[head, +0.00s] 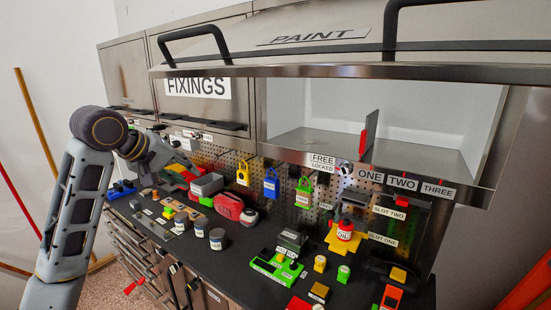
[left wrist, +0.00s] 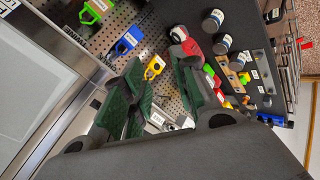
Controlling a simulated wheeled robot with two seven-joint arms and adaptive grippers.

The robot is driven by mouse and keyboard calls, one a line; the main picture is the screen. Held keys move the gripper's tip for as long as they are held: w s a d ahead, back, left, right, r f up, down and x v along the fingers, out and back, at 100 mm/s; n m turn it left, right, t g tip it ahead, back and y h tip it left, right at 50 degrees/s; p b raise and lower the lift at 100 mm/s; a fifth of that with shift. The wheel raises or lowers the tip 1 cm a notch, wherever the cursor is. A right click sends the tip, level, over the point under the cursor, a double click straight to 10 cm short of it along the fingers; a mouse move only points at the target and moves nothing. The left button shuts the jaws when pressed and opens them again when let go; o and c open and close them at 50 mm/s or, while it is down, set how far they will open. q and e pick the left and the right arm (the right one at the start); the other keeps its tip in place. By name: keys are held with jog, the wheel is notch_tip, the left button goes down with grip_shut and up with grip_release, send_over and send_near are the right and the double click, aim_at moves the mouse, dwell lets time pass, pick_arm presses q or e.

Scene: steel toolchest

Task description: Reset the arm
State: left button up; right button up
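My left arm comes in from the left in the head view, and its gripper (head: 182,160) hangs over the left part of the bench, in front of the pegboard below the FIXINGS cabinet. In the left wrist view the left gripper (left wrist: 158,98) shows two fingers with green pads, spread apart with nothing held between them. The pegboard and a yellow padlock (left wrist: 154,67) show behind the gap. The padlock also hangs on the pegboard in the head view (head: 243,173). My right gripper is in neither view.
A raised PAINT door (head: 320,38) and an open compartment (head: 300,140) are above the bench. Blue (head: 271,183) and green (head: 304,192) padlocks hang on the pegboard.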

pick_arm(q)
jog(key=s+d+f+m+g+y, duration=0.15)
jog(key=s+f, duration=0.25)
jog(key=f, duration=1)
jog(key=s+d+f+m+g, duration=0.1)
jog(key=s+d+f+m, duration=0.15)
jog(key=f, duration=1.15)
jog(key=s+a+f+m+g+y, duration=0.1)
jog(key=s+f+m, duration=0.1)
jog(key=s+f, duration=0.75)
jog(key=s+a+f+m+g+y, duration=0.1)
jog(key=s+a+f+m+y, duration=0.15)
jog(key=s+f, duration=0.75)
jog(key=s+f+g+b, duration=0.1)
jog(key=s+f, duration=0.2)
jog(key=f, duration=1.3)
jog(key=s+f+g+b, duration=0.1)
jog(key=s+f, duration=0.2)
jog(key=f, duration=1.3)
jog(key=s+a+f+b, duration=0.2)
jog(key=s+a+f, duration=0.1)
jog(key=s+f, duration=1.9)
jog(key=shift+m+g+h, duration=0.3)
jog(key=shift+m+g, duration=0.05)
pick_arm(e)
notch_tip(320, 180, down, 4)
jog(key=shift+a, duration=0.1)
